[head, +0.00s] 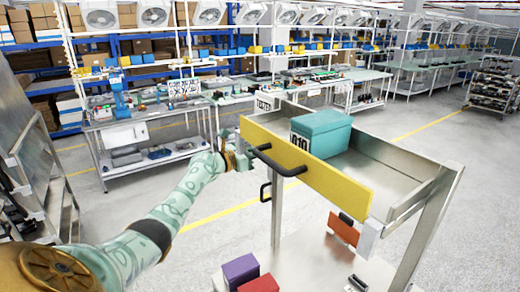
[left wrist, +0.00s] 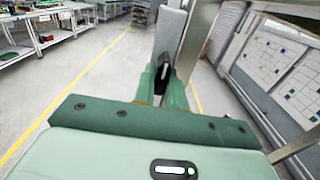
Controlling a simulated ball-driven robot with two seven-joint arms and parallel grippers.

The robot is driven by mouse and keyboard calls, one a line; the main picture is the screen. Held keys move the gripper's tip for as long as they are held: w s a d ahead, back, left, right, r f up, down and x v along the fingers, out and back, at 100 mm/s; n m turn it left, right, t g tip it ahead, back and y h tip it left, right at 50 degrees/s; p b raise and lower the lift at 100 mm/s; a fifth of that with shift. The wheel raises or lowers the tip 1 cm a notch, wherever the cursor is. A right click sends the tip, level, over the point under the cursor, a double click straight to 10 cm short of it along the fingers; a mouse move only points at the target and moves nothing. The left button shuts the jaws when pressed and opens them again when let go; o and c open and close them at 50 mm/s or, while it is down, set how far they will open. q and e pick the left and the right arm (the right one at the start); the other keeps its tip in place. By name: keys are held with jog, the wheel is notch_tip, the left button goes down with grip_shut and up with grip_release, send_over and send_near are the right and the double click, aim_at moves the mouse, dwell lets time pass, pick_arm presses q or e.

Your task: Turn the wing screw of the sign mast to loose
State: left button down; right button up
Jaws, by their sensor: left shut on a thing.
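My left gripper (head: 243,156) is at the left end of the cart's yellow front panel, its arm coming in from the left. In the left wrist view its two green fingers (left wrist: 163,88) are closed on a small dark piece, which looks like the wing screw (left wrist: 164,72). A grey upright, apparently the sign mast (left wrist: 171,30), stands just beyond the fingertips. A white sign with black letters (head: 264,103) shows behind the panel's left end. The screw is hidden in the head view, and its turn angle cannot be told. My right gripper is out of view.
The metal cart has a yellow panel (head: 310,165) with a black handle (head: 278,164). A teal box (head: 322,134) sits in its tray. Purple (head: 240,270) and red (head: 259,284) boxes are below. Workbenches (head: 150,125) stand behind; the floor between is clear.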

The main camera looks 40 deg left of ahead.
pick_arm(q)
jog(key=shift+f, duration=0.25)
jog(key=c, duration=1.4)
grip_release()
jog(key=shift+c, duration=0.2)
jog(key=shift+r, duration=0.1)
jog(key=shift+s, duration=0.1)
jog(key=b+v, duration=0.3)
jog(key=v, duration=1.3)
jog(key=shift+s+b, duration=0.15)
jog(key=shift+b, duration=0.15)
jog(key=shift+a, duration=0.1)
